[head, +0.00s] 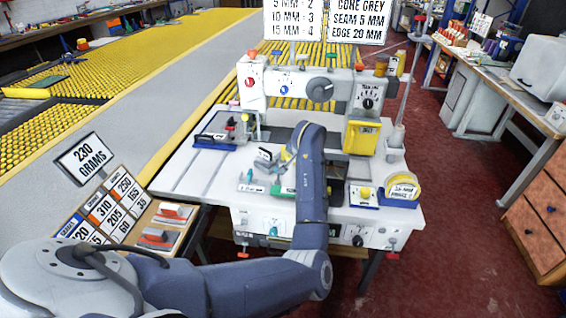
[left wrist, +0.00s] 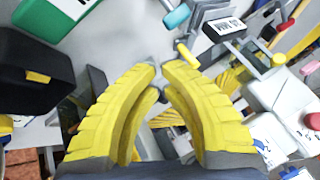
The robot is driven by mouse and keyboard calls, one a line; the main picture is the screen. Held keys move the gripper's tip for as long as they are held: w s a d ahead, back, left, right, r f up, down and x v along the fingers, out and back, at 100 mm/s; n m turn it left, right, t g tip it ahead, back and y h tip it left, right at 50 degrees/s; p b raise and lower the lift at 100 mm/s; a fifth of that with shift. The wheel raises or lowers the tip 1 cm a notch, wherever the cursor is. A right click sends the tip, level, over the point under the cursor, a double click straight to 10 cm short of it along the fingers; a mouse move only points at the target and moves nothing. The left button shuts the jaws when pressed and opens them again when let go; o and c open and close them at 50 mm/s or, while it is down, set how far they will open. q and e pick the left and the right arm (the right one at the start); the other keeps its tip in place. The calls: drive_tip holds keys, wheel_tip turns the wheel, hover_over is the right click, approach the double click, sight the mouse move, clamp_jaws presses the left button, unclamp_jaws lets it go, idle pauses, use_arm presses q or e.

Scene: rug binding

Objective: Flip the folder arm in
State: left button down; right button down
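A grey swing piece with a small white label (head: 265,154) stands on the machine bed, just left of my left gripper; I take it to be the folder arm. In the left wrist view its labelled block (left wrist: 228,26) is at the top, beside a cyan knob (left wrist: 177,16) and a short yellow peg (left wrist: 187,55). My left gripper (left wrist: 162,68) points down at the bed, its yellow fingers close together with a narrow gap and nothing visibly held. In the head view my forearm partly hides it (head: 287,158). My right gripper is not in view.
The white sewing machine table (head: 180,178) carries a yellow box (head: 361,137), a yellow tape roll (head: 403,186) and a yellow button block (head: 364,194). A thread stand rises at the right. A wooden tray (head: 152,225) with weight cards stands at the left.

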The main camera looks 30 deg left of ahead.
use_arm(q)
approach(283, 161)
drive_tip(key=d+f, duration=0.1)
drive_tip(key=f, duration=0.1)
drive_tip(key=d+f, duration=0.1)
drive_tip(key=f, duration=0.1)
drive_tip(key=shift+d, duration=0.15)
drive_tip(key=shift+w+a+f, duration=0.1)
drive_tip(key=shift+a+f, duration=0.05)
drive_tip(key=shift+a, duration=0.35)
drive_tip(key=shift+w+a+f, duration=0.1)
drive_tip(key=shift+a, duration=0.4)
drive_tip(key=shift+w+a, duration=0.15)
drive_tip(key=shift+a, duration=0.9)
